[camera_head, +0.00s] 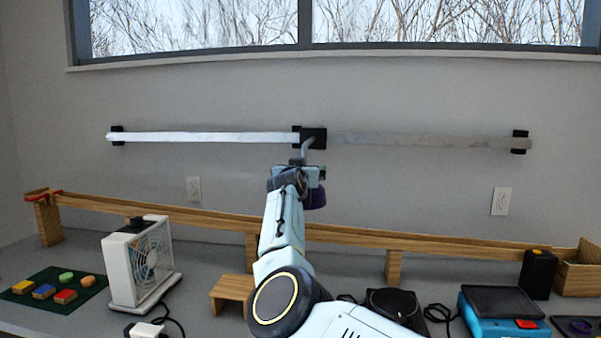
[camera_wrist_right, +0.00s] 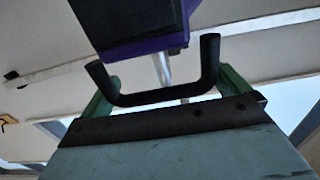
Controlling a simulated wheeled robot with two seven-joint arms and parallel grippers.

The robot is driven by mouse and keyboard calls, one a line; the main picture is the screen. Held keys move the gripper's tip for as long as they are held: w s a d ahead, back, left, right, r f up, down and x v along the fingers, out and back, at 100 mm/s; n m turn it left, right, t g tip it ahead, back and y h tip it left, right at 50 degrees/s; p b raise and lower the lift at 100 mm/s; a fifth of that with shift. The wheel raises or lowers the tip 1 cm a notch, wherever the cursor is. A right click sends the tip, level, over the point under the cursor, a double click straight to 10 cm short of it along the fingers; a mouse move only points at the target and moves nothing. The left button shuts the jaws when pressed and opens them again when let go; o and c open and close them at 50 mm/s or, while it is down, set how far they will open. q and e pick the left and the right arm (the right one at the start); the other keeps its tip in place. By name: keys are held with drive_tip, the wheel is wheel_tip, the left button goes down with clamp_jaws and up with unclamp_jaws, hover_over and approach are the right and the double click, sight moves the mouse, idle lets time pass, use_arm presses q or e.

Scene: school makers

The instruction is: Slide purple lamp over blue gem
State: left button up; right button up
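A purple lamp (camera_head: 316,196) hangs in front of the wall, below the black carriage (camera_head: 315,137) on a wall rail (camera_head: 210,137). My right gripper (camera_head: 297,176) is raised at the lamp and partly hides it. In the right wrist view the lamp's purple and black body (camera_wrist_right: 140,30) is close beyond the black prongs of my right gripper (camera_wrist_right: 155,60). The prongs stand apart and a gap shows beside the lamp, so it looks open. I see no thing that is clearly the blue gem. My left gripper is not in view.
A white fan (camera_head: 140,262), a wooden stool (camera_head: 232,292), a black round device (camera_head: 393,304) and a blue scale (camera_head: 500,308) stand on the counter. A green mat (camera_head: 52,285) holds several coloured blocks, one of them blue (camera_head: 44,291). A long wooden track (camera_head: 350,235) crosses behind.

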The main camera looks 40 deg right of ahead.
drive_tip(key=shift+a, duration=0.1)
drive_tip(key=shift+v, duration=0.8)
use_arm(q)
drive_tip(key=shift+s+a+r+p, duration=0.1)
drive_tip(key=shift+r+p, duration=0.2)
use_arm(e)
drive_tip(key=v, duration=1.1)
drive_tip(key=shift+s+a, duration=0.2)
drive_tip(key=shift+a, duration=0.05)
